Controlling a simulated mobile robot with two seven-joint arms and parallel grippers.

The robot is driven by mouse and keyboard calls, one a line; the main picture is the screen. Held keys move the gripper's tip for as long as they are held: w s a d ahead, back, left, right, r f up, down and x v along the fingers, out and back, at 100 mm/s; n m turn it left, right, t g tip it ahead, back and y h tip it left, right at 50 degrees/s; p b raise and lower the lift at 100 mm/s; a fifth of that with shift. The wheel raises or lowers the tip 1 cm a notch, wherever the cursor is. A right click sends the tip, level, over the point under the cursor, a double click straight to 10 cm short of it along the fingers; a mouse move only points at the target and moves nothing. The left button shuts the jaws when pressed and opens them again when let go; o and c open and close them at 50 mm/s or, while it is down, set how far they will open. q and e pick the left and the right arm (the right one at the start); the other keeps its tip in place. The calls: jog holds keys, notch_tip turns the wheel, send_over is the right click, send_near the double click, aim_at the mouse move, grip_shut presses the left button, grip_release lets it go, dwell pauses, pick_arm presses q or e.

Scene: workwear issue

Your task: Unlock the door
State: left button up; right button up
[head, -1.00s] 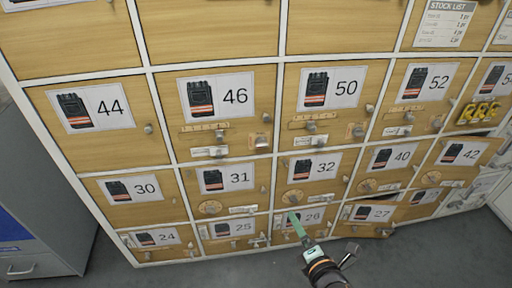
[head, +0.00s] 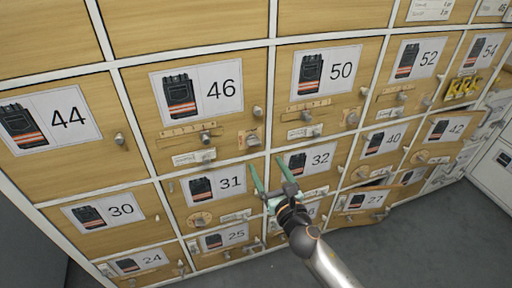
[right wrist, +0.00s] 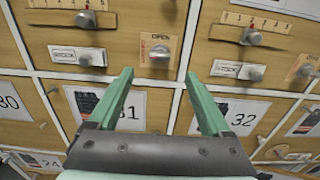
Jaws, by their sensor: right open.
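In the right wrist view this turn knob (right wrist: 160,54) sits on a plate marked OPEN. My right gripper (head: 270,166) is open and empty, just below that knob, in front of the seam between doors 31 and 32. In the right wrist view the fingertips (right wrist: 158,75) point up at the knob, apart from it. My left gripper is out of view.
Door 50 (head: 345,110) has a similar strip and knobs. Doors 31 (head: 235,200) and 32 (head: 298,183) lie below. Door 27 (head: 360,218) stands ajar at lower right. Yellow pieces (head: 461,88) hang near door 54. Grey floor (head: 400,255) is clear in front.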

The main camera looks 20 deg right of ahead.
aim_at(255, 145)
jog(key=w+b, duration=0.1)
jog(key=w, duration=0.8)
jog(key=shift+a, duration=0.15)
grip_shut()
dwell(0.4)
